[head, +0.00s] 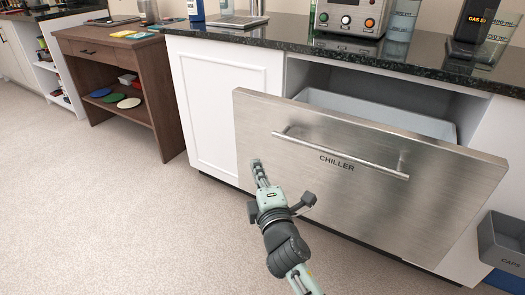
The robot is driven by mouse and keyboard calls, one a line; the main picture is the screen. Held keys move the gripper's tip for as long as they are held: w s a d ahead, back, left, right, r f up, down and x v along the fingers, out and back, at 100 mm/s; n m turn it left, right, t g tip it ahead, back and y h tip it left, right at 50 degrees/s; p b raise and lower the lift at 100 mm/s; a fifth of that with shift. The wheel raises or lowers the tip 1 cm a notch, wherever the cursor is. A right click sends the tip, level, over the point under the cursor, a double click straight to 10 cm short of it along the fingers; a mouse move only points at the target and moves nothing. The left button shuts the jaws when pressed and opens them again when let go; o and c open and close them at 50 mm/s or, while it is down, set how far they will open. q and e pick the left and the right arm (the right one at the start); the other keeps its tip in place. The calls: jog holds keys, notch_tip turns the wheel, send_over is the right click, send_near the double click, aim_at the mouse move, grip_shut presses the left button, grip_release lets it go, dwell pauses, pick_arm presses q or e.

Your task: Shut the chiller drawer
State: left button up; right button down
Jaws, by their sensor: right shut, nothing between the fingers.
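The chiller drawer (370,185) has a wide brushed-steel front labelled CHILLER, with a horizontal bar handle (339,154) near its top. It stands pulled out from the white counter, and its grey inner bin (385,118) shows behind the front. My right gripper (255,163) is shut and empty. Its fingertips are at the left part of the drawer front, below and left of the handle; I cannot tell whether they touch it. My left gripper is not in view.
A dark stone countertop (245,32) overhangs the drawer opening and carries a steel appliance (352,15). A grey CAPS bin (503,245) is at the lower right. A brown wooden cabinet (129,70) stands at the left. The carpet (100,210) in front is clear.

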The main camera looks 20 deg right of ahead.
aim_at(259, 143)
jog(key=w+d, duration=0.1)
jog(key=w, duration=0.1)
jog(key=w+d, duration=0.1)
jog(key=w, duration=0.1)
jog(key=w+d, duration=0.1)
jog(key=w, duration=0.1)
jog(key=shift+w+d+p, duration=0.1)
jog(key=shift+d+p, duration=0.1)
jog(key=shift+p, duration=0.1)
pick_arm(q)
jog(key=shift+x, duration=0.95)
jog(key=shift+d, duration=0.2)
